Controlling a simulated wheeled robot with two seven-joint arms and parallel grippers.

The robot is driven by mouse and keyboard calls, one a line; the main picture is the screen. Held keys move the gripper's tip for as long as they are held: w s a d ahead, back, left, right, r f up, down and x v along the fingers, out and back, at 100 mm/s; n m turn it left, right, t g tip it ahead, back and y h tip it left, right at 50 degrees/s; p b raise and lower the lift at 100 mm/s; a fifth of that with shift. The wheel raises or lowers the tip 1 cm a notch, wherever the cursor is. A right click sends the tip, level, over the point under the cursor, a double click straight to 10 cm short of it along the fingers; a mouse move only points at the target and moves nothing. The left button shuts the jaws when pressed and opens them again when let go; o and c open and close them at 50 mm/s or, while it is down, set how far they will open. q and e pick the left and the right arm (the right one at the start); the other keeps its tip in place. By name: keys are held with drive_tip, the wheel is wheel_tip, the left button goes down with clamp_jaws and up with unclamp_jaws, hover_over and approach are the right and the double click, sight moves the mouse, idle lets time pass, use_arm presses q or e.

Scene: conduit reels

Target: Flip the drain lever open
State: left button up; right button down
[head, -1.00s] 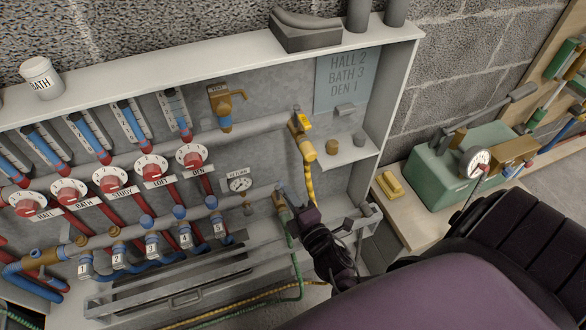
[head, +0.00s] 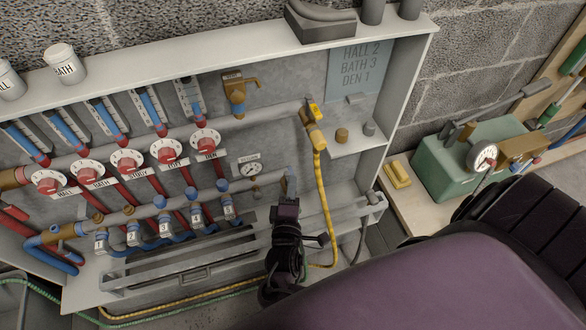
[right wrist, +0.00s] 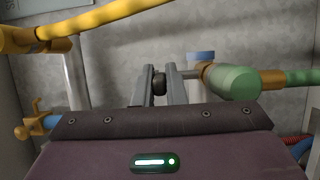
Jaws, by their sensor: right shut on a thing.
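My right gripper (head: 290,178) is at the lower pipe of the manifold cabinet, right of the return gauge (head: 251,169). In the right wrist view its two fingers (right wrist: 160,82) are closed around a small dark knob (right wrist: 159,85), apparently the end of the drain lever. A thin grey bar (right wrist: 190,75) runs from beside the fingers to a brass valve with a green cylindrical fitting (right wrist: 235,83) and green hose. In the head view my gripper and wrist hide the lever and this valve. My left gripper is not in view.
A yellow-handled brass valve (head: 313,127) and its yellow hose (head: 326,205) hang just right of my gripper. Red dial valves (head: 166,151) line the left. A green pump box with a gauge (head: 460,155) stands on the bench at right.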

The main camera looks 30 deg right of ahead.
drive_tip(key=shift+f, duration=0.1)
drive_tip(key=c, duration=1.5)
unclamp_jaws()
drive_tip(key=shift+a, duration=0.1)
drive_tip(key=v, duration=0.7)
drive_tip(key=shift+s+a, duration=0.2)
drive_tip(key=shift+s, duration=0.1)
